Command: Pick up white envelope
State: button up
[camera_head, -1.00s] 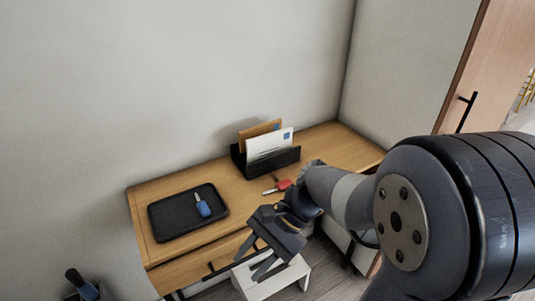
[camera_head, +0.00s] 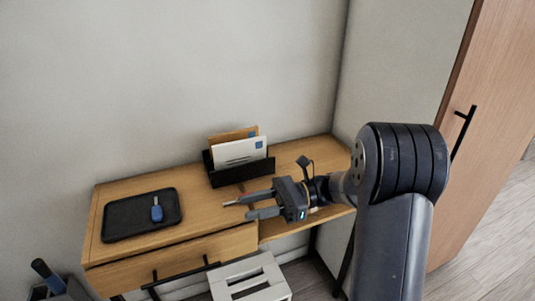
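The white envelope (camera_head: 240,151) stands upright in a black letter holder (camera_head: 243,173) at the back of the wooden desk. It has a blue mark near its right end, and the holder's front wall hides its lower part. A brown envelope (camera_head: 233,134) stands behind it. My gripper (camera_head: 234,209) is open and empty, in front of the holder, with its fingers pointing left. It is apart from the envelope.
A black tray (camera_head: 125,222) with a blue-headed key (camera_head: 156,210) lies at the desk's left. A white stool (camera_head: 262,275) stands below the front edge. Walls close off the back and right, with a wooden door (camera_head: 455,180) farther right.

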aim_at(226, 155)
jog(key=i+l+u, duration=0.1)
jog(key=i+l, duration=0.6)
jog(key=i, duration=0.2)
